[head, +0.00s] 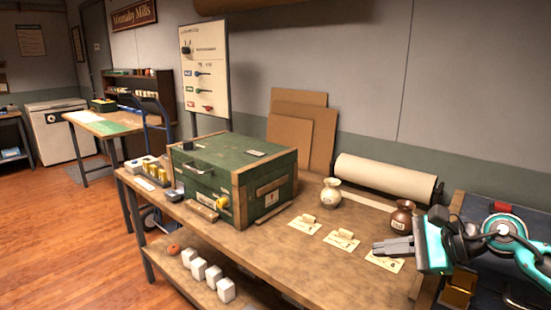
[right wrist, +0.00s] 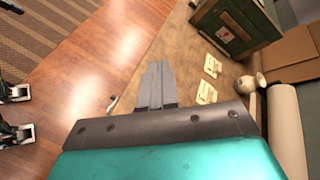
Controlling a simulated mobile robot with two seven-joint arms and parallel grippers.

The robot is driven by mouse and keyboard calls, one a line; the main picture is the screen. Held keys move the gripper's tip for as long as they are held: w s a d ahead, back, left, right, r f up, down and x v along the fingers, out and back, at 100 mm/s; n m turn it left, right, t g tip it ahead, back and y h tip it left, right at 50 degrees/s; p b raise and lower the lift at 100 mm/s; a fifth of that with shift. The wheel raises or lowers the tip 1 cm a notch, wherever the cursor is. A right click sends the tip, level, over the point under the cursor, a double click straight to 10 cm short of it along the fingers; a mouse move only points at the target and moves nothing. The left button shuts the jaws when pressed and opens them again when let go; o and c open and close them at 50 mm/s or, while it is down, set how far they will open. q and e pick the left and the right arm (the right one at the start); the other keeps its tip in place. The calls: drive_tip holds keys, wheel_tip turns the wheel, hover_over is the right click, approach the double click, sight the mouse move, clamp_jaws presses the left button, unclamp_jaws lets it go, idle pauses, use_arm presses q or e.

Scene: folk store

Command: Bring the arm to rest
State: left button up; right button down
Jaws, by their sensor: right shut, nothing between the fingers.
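My right gripper (head: 393,247) is at the right end of the wooden workbench in the head view, above the bench top and near the card at that end. Its grey fingers are together and hold nothing. In the right wrist view the shut fingers (right wrist: 157,85) point over the bench's front edge, with floor to the left and bench top to the right. My right arm (head: 510,240) comes in from the right edge of the head view. My left gripper is not clearly seen in the head view.
The workbench (head: 260,250) bears a green wooden chest (head: 225,175), a cream vase (head: 330,193), a brown vase (head: 401,218) close behind my right gripper, and several cards. A paper roll (head: 385,178) lies at the back. Open wooden floor (head: 70,240) lies to the left.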

drive_tip(key=s+a+f+m+t+y, duration=0.2)
drive_tip(key=s+a+m+y, duration=0.15)
drive_tip(key=a+m, duration=0.4)
drive_tip(key=s+d+f+n+t+h, duration=0.1)
drive_tip(key=s+d+f+n+h, duration=0.1)
drive_tip(key=s+f+n+h, duration=0.4)
drive_tip(key=s+d+f+n+t+h, duration=0.1)
drive_tip(key=s+f+n+h, duration=0.5)
drive_tip(key=s+f+n, duration=0.6)
wheel_tip(320, 180, down, 7)
drive_tip(key=d+n, duration=0.1)
drive_tip(key=n, duration=0.7)
drive_tip(key=shift+s+f, duration=0.15)
drive_tip(key=shift+s, duration=0.25)
